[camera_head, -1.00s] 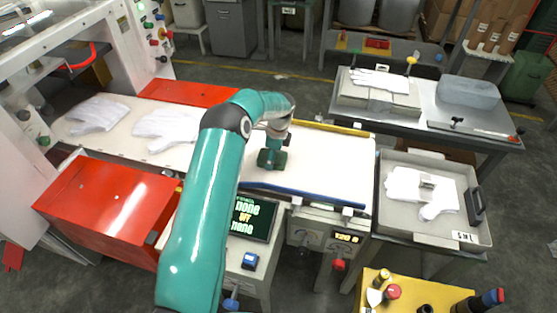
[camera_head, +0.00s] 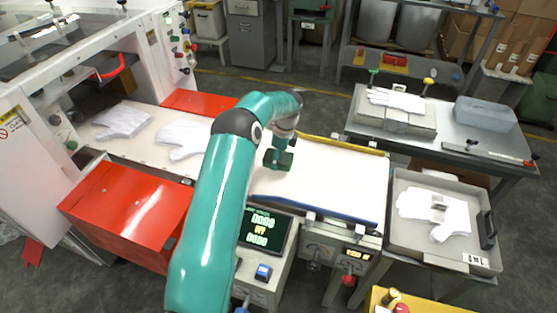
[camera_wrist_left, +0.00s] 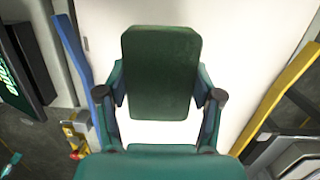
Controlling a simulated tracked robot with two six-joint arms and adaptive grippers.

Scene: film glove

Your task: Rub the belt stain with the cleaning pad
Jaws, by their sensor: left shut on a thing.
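My left gripper (camera_wrist_left: 161,100) is shut on a dark green cleaning pad (camera_wrist_left: 160,72). In the head view the pad (camera_head: 278,160) is over the white belt (camera_head: 330,180), under the wrist of my teal arm. I cannot tell whether the pad touches the belt. The belt also shows in the left wrist view (camera_wrist_left: 235,45) around the pad. I see no clear stain on the visible belt; the pad and arm hide part of it. My right gripper is not in view.
A blue rail (camera_head: 330,213) and a yellow rail (camera_head: 345,146) edge the belt. White gloves (camera_head: 122,120) lie on its left part. A red box (camera_head: 130,205) and a display (camera_head: 265,230) stand in front. A grey tray (camera_head: 410,245) holding a glove is at right.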

